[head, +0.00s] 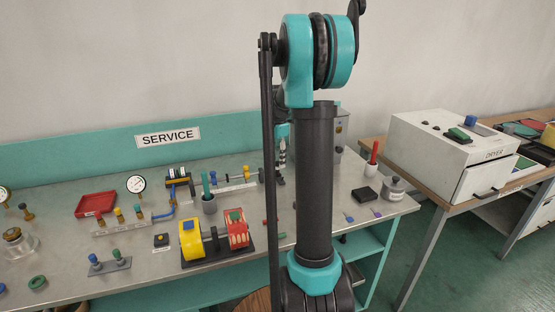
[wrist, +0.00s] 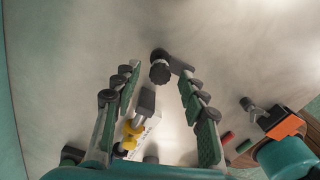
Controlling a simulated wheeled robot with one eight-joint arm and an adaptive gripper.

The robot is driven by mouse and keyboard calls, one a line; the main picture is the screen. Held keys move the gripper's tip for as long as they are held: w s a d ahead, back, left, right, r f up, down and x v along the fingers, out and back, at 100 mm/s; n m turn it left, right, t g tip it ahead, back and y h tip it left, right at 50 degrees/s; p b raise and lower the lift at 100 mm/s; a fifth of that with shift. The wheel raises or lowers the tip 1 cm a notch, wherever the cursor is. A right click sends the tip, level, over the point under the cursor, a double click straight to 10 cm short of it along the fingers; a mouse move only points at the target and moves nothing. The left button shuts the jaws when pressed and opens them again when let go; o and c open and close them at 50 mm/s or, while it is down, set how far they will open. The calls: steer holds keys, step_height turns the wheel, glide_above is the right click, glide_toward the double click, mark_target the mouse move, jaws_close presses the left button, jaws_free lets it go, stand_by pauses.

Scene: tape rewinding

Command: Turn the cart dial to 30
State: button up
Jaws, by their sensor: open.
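My gripper (head: 281,165) hangs over the back of the service bench, partly hidden by my own arm. In the wrist view my gripper (wrist: 158,82) is open, its two green-padded fingers spread with nothing held. A dark round knob-like piece (wrist: 160,70) shows near the fingertips; I cannot tell whether it is the cart dial. Below it, between the fingers, are a grey block (wrist: 147,98) and a yellow part (wrist: 130,133) beside a white labelled strip. No dial numbers can be read. Part of the bench is hidden behind my arm.
A white dryer (head: 430,150) stands on the table at right.

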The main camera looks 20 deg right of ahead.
steer(key=shift+c, duration=0.4)
jaws_close()
steer(key=shift+m, duration=0.4)
